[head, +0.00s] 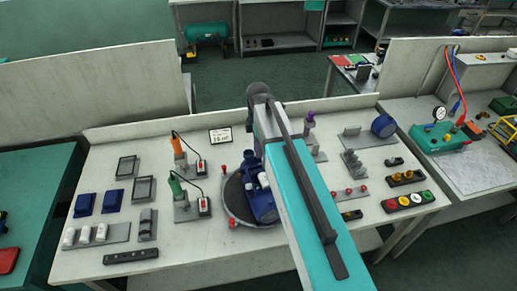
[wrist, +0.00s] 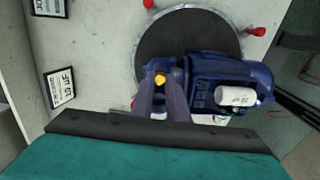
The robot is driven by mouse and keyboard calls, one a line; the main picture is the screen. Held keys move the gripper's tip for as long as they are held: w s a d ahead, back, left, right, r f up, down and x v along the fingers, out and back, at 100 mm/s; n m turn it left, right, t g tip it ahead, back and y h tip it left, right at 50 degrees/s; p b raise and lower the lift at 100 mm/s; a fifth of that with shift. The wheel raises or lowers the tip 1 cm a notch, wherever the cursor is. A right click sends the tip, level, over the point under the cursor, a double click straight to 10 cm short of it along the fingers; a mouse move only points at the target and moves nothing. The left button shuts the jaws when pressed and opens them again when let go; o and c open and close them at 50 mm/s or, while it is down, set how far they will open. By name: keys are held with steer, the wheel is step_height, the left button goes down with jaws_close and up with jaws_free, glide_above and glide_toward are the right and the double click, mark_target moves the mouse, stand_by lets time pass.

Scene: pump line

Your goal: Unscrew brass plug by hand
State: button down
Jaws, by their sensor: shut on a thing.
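The brass plug (wrist: 160,78) is a small yellow piece on the near left end of the blue pump (wrist: 215,75) in the wrist view. My gripper (wrist: 161,88) is shut on the plug, its two dark fingers on either side of it. The pump also shows in the head view (head: 262,201), lying on a round dark turntable (head: 237,206) with red knobs. A white labelled cylinder (wrist: 235,96) sits on the pump's side. In the head view my arm hides the gripper and the plug.
Left of the turntable stand an orange-handled tool (head: 177,146) and a green-handled tool (head: 175,186) in holders. Red knobs on a strip (head: 350,193) and a blue cylinder (head: 383,126) are on the right. The front middle of the bench is clear.

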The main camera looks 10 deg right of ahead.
steer(key=shift+s+f+n, duration=0.1)
steer(key=shift+s+n, duration=0.1)
steer(key=shift+n, duration=0.9)
steer(key=shift+n, duration=0.3)
steer(key=shift+n, duration=1.2)
steer(key=shift+n, duration=1.4)
steer(key=shift+n, duration=1.4)
steer(key=shift+d, duration=0.1)
